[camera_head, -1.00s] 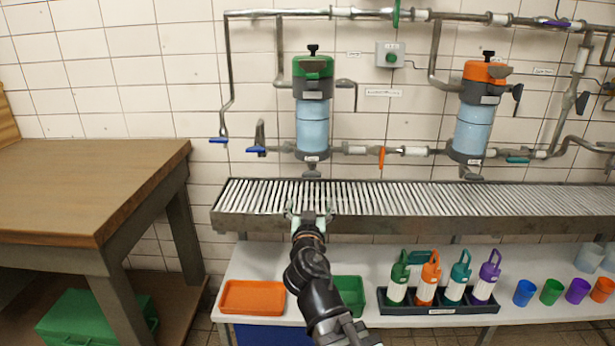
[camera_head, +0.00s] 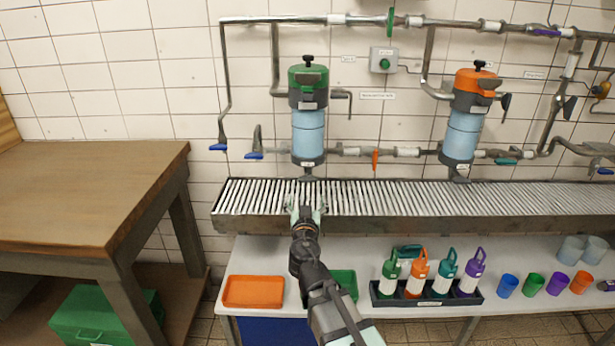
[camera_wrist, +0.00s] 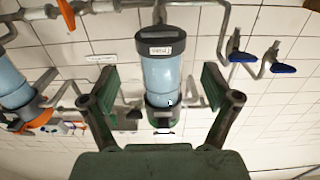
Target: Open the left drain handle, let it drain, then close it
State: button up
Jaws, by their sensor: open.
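The left filter (camera_head: 308,132) has a green cap and a pale blue body, and hangs on the tiled wall. A short grey fitting (camera_head: 308,170) sticks out under it. Two blue lever handles (camera_head: 218,147) (camera_head: 254,155) sit on pipe ends to its left. I cannot tell which part is the drain handle. My gripper (camera_head: 306,208) is open and empty, in front of the slatted trough, below the filter. In the wrist view, the picture is upside down: the filter (camera_wrist: 162,78) shows between the fingers of my gripper (camera_wrist: 160,98), farther off, with the blue handles (camera_wrist: 283,68) at the upper right.
A slatted metal trough (camera_head: 400,203) runs under the filters. An orange-capped filter (camera_head: 465,125) is to the right, with an orange lever (camera_head: 375,160) between them. A wooden table (camera_head: 90,190) stands left. A shelf below holds an orange tray (camera_head: 253,291), bottles and cups.

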aim_at(308, 180)
jog(key=w, duration=0.3)
jog(key=w+p, duration=0.1)
jog(key=w, duration=0.6)
jog(key=shift+w+a+p, duration=0.3)
jog(key=shift+w+p, duration=0.1)
jog(key=c, duration=1.2)
